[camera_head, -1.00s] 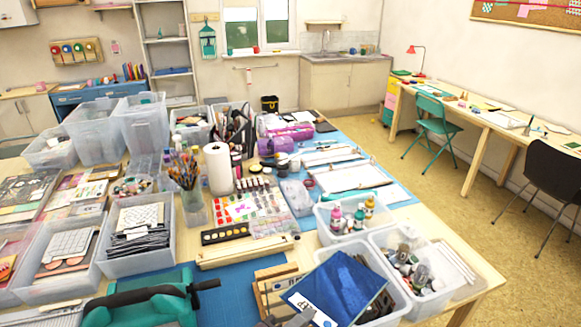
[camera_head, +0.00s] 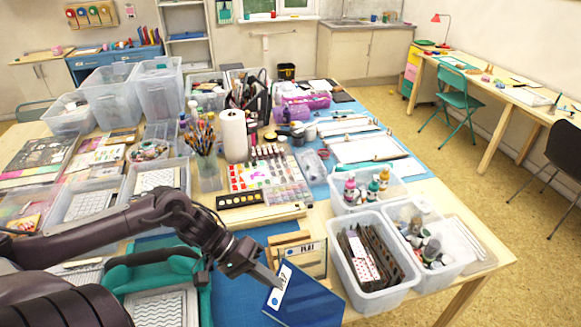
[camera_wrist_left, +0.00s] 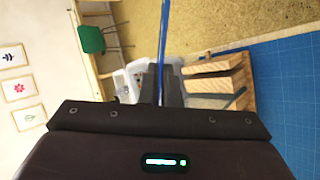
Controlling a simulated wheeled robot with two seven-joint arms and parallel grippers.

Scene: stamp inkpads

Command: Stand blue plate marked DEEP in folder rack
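The blue plate (camera_head: 312,303) hangs at the front of the table in the head view, with a white label at its left edge whose lettering is too small to read surely. My left gripper (camera_head: 274,283) is shut on its edge by the label. In the left wrist view the plate (camera_wrist_left: 164,30) is a thin blue line, edge-on, between the fingers (camera_wrist_left: 162,88). The wooden folder rack (camera_head: 312,262), with upright slats, stands just behind the plate on the blue mat; it also shows in the left wrist view (camera_wrist_left: 218,82), right of the fingers. The plate looks outside the slots. My right gripper is out of view.
A clear bin (camera_head: 374,295) with dark stamps stands right of the rack, with another bin (camera_head: 424,275) beyond. A wooden strip (camera_head: 262,219) lies behind the rack. A teal machine (camera_head: 150,270) stands under my left arm. Bare blue mat (camera_head: 235,300) lies left of the plate.

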